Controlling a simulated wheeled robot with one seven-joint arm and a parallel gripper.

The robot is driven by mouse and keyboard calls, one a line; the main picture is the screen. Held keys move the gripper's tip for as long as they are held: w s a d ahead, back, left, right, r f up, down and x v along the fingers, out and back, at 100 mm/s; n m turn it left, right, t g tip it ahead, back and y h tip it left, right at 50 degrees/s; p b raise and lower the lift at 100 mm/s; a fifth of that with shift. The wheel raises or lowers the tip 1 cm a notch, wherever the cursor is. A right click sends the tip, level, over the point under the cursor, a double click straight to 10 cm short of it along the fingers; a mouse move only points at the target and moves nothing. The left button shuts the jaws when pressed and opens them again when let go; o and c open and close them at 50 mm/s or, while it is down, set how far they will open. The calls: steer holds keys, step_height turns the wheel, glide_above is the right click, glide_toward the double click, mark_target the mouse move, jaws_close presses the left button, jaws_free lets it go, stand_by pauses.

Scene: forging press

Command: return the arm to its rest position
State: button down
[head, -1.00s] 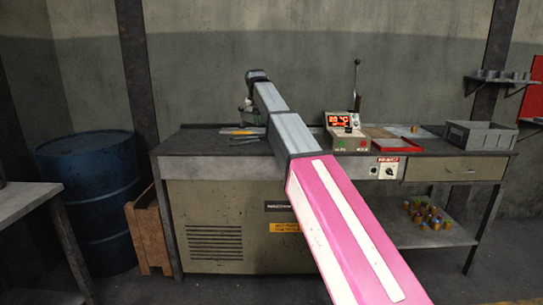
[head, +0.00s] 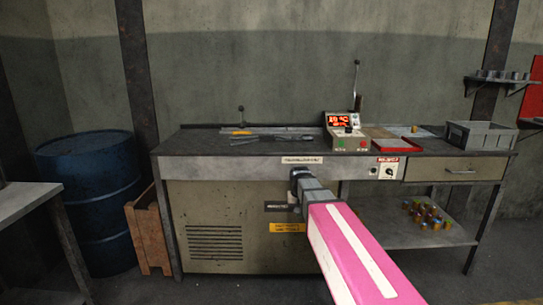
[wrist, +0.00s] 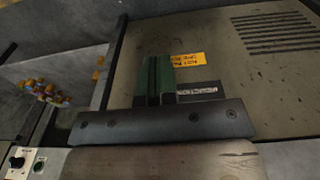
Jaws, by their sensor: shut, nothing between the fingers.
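My arm reaches forward from the lower right of the head view, with its pink link in front and a short grey section beyond it. Its dark end is low, in front of the bench's front panel, below the worktop edge. The gripper itself is hidden there. In the wrist view my gripper (wrist: 158,62) shows as two green fingers side by side, closed together with nothing held. Behind the fingers is the bench's beige cabinet front with a yellow label (wrist: 188,68).
The bench worktop (head: 205,143) carries a lit control box (head: 345,132), a red tray (head: 397,145) and a grey bin (head: 481,135). Small coloured parts (head: 427,214) lie on the lower shelf. A blue barrel (head: 90,190), wooden crate (head: 148,230) and side table (head: 22,200) stand left.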

steer(key=s+d+f, duration=0.3)
steer(key=s+f, duration=0.3)
steer(key=s, duration=0.2)
steer(key=s+d+f, duration=0.4)
steer(key=s+f, duration=0.3)
steer(key=s, duration=0.2)
steer(key=shift+d+f+g, duration=0.2)
steer(key=shift+d+g, duration=0.1)
steer(key=shift+g, duration=0.1)
